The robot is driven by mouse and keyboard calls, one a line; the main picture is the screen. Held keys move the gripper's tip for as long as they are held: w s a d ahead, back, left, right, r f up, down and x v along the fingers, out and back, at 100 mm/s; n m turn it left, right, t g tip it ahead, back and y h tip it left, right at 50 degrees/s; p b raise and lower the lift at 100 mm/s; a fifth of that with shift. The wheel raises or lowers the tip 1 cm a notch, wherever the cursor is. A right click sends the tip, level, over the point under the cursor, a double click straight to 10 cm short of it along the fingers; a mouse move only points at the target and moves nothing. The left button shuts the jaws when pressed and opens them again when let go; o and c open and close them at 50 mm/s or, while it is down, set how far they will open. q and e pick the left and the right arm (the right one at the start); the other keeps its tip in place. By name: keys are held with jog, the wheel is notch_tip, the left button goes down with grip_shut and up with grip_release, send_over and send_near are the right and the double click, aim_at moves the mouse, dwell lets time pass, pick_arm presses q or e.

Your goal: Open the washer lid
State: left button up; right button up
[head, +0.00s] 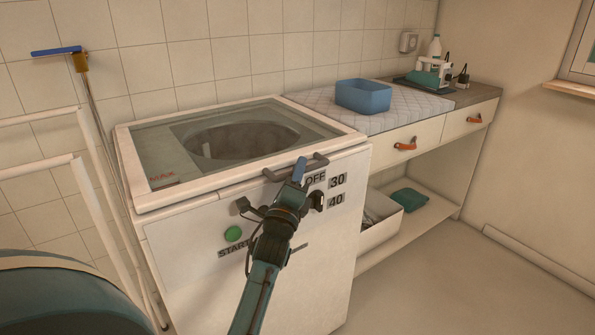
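The washer (190,255) is a white top-loading cabinet against the tiled wall. Its lid (158,146), a pale frame around a glass pane, lies flat and shut on top, with the round drum visible through the glass. A grey bar handle (276,175) sits at the lid's front edge, right of its middle. My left gripper (299,172) is in front of the washer, its blue tip overlapping the handle in the head view. I cannot tell whether it touches the handle, and its finger opening is unclear. My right gripper is not in view.
The washer front has a green start button (233,234) and dial markings (337,181). A counter (430,105) with a blue basin (363,96) stands to the right. A pipe with a blue-handled tap (58,51) is at left. The floor at right is clear.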

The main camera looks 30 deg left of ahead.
pick_arm(q)
grip_shut()
jog(key=shift+r, duration=0.1)
